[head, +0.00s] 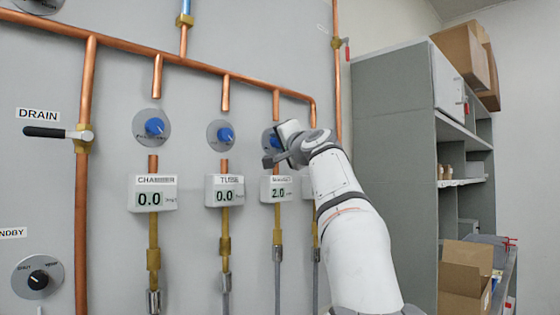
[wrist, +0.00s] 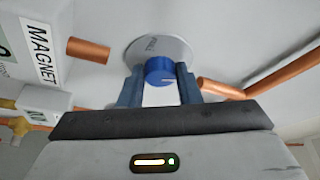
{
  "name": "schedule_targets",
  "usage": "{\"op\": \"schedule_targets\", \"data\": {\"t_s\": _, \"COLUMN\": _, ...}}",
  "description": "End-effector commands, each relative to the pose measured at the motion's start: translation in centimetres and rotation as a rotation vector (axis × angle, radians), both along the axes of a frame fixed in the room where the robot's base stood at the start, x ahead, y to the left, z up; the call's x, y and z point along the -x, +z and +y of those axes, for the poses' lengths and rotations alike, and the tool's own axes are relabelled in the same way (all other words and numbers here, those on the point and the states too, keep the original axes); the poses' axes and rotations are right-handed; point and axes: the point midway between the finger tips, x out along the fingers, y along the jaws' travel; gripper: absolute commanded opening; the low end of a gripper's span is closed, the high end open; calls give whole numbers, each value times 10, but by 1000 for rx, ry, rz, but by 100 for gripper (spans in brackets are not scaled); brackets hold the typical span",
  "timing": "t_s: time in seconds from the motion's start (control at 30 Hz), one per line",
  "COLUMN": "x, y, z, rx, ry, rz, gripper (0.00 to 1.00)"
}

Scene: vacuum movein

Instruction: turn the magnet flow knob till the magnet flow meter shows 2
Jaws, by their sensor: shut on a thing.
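The magnet flow knob is blue on a round grey plate; in the head view its plate (head: 267,139) shows partly behind my gripper (head: 283,143). In the wrist view the blue knob (wrist: 160,71) sits between the two fingers of my gripper (wrist: 160,85), which is shut on it. The magnet flow meter (head: 277,189) hangs below the knob and reads 2.0. In the wrist view the MAGNET label (wrist: 40,52) shows at the left, turned on its side. The mark on the knob's face is hidden.
Two more blue knobs (head: 154,127) (head: 225,134) and their meters (head: 152,193) (head: 224,190), both reading 0.0, are to the left. Copper pipes (head: 200,66) run across the wall. A grey shelf unit (head: 395,150) with cardboard boxes stands at the right.

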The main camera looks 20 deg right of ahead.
Motion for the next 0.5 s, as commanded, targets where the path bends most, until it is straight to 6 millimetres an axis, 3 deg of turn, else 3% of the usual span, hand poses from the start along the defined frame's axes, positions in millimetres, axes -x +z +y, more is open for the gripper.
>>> {"op": "schedule_targets", "data": {"t_s": 0.03, "x": -2, "y": -8, "z": -1, "rx": 26, "ry": 2, "rz": -4, "gripper": 8}}
{"op": "schedule_targets", "data": {"t_s": 0.5, "x": -2, "y": -5, "z": -1, "rx": 149, "ry": 3, "rz": -47, "gripper": 8}}
